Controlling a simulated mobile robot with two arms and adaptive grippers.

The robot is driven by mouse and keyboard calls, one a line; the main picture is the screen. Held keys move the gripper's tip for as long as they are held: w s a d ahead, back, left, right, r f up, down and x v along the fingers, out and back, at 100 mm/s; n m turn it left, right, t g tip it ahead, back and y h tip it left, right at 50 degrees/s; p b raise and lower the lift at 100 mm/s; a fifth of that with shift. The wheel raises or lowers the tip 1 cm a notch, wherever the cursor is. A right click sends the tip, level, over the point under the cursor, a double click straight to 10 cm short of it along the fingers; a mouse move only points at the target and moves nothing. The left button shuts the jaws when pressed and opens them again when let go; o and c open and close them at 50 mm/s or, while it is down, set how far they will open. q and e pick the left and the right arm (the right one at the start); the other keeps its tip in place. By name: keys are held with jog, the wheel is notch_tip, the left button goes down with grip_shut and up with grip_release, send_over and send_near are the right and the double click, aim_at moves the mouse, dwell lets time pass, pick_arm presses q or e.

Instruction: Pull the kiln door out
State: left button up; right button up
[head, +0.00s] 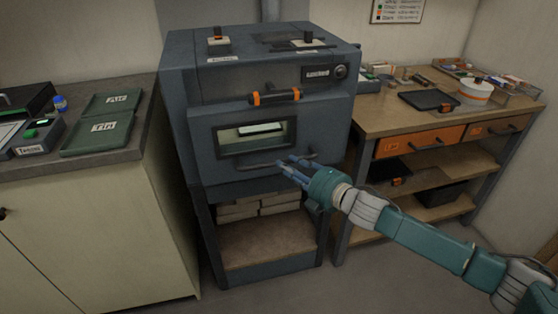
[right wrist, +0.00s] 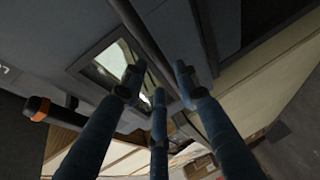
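The kiln (head: 180,100) is a dark grey-blue box on a stand. Its door (head: 200,135) has a small lit window (head: 255,137) and looks shut. A dark bar handle (head: 262,166) runs along the door's lower edge. My right gripper (head: 287,168) is at the right part of this handle. In the right wrist view its three blue fingers (right wrist: 158,85) are spread apart, and the handle (right wrist: 142,32) runs between them. I cannot tell whether a finger touches it. The window (right wrist: 110,62) shows behind the fingers. My left gripper is out of view.
A bar with orange ends (head: 275,96) sticks out above the door. A counter with green trays (head: 105,102) stands at the left. A wooden workbench (head: 385,115) with orange drawers stands close at the right. The floor in front is clear.

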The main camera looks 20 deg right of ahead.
jog(key=x, duration=0.5)
jog(key=shift+w+a+f, duration=0.1)
jog(key=shift+w, duration=0.15)
grip_shut()
